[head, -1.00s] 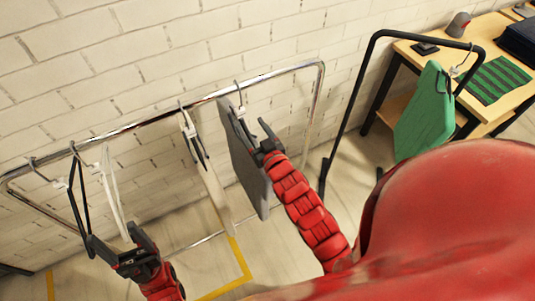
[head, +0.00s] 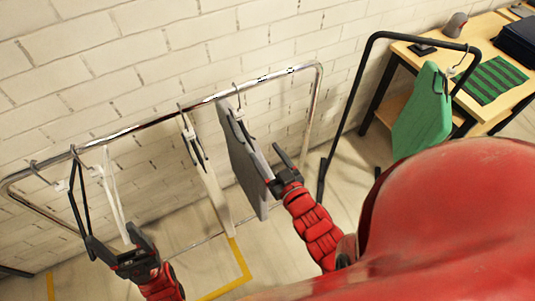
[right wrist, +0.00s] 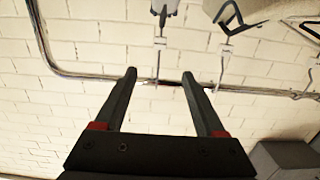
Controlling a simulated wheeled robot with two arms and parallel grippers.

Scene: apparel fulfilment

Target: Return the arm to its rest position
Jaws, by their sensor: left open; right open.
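My right gripper (head: 281,172) is open and empty, just to the right of the grey garment (head: 243,160) that hangs on the chrome rail (head: 150,122). The right wrist view shows its two dark fingers (right wrist: 160,78) spread apart with nothing between them; the rail (right wrist: 110,78) and wall lie beyond. My left gripper (head: 118,245) is open at the lower left, close to a black hanger (head: 78,205). Whether it touches that hanger I cannot tell.
A white hanger (head: 113,195) and a cream garment (head: 214,190) also hang on the rail. A black stand (head: 350,100) at the right holds a green garment (head: 422,110). Behind it is a wooden table (head: 420,58) with folded striped cloth (head: 492,80). Yellow tape (head: 240,262) marks the floor.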

